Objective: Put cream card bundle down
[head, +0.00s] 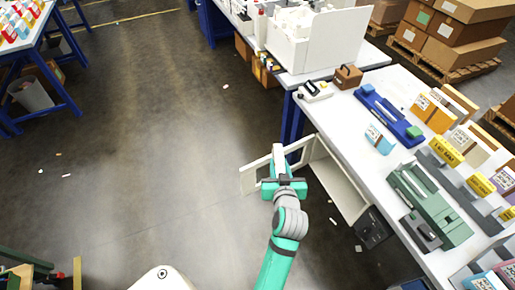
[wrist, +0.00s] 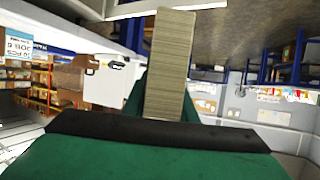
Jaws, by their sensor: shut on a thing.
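The cream card bundle (wrist: 172,70) is a thick stack of thin cards, seen edge-on between my fingers in the wrist view. In the head view it is a pale upright piece (head: 278,155) at the tip of my teal gripper (head: 283,183). My gripper is shut on the bundle and holds it in the air, left of the long white workbench (head: 345,125). The lower part of the bundle is hidden by my gripper.
An open cream cabinet (head: 335,182) is below the bench edge, close behind my gripper. The floor at left is mostly clear.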

